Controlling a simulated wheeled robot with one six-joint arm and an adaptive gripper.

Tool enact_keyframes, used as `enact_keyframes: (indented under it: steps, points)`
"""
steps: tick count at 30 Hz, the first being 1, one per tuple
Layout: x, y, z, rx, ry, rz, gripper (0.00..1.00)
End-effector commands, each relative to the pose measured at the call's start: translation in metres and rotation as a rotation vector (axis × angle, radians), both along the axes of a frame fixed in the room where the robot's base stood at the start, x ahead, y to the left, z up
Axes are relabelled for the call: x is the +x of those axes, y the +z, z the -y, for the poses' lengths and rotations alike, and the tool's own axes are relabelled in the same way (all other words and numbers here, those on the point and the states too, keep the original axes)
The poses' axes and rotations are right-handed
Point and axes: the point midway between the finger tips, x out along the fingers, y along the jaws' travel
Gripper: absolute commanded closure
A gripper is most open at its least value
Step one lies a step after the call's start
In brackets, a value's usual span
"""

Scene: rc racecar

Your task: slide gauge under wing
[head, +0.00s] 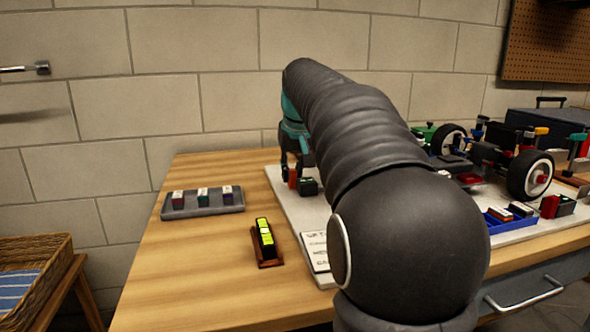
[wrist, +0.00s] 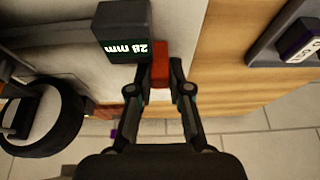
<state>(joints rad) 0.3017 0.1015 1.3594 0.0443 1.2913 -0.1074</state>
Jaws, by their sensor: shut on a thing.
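The gauge is a dark block (wrist: 122,32) marked "28 mm" with a red handle (wrist: 160,66). In the head view, the block (head: 308,187) and its handle (head: 292,179) are low over the pale board's left end; I cannot tell whether they touch it. My gripper (wrist: 161,84) is shut on the red handle, with the block beyond the fingertips. In the head view, my gripper (head: 293,163) points down beside the block. The racecar (head: 490,153) stands right of my arm, partly hidden by it. I cannot make out the wing.
A grey rack (head: 203,211) with three small blocks lies left on the wooden table (head: 190,270). A yellow-green item (head: 265,235) on a brown stand is nearer. A blue tray (head: 490,221) and another red-and-dark block (head: 560,206) lie right. A car wheel (wrist: 75,125) shows in the wrist view.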

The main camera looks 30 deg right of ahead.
Motion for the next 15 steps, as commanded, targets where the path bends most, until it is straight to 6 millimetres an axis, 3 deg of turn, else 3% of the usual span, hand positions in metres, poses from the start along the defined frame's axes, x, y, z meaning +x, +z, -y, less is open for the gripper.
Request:
enact_keyframes:
  steps: [2,3,6,15]
  points:
    - [-0.0008,-0.0002,0.0040,-0.007,-0.005,0.000,1.00]
    - [-0.0008,-0.0002,0.0045,-0.008,-0.005,-0.001,0.74]
    - [-0.0008,-0.0001,0.0042,-0.008,-0.005,-0.001,0.56]
    - [-0.0004,0.0012,0.0005,-0.005,0.000,0.000,0.56]
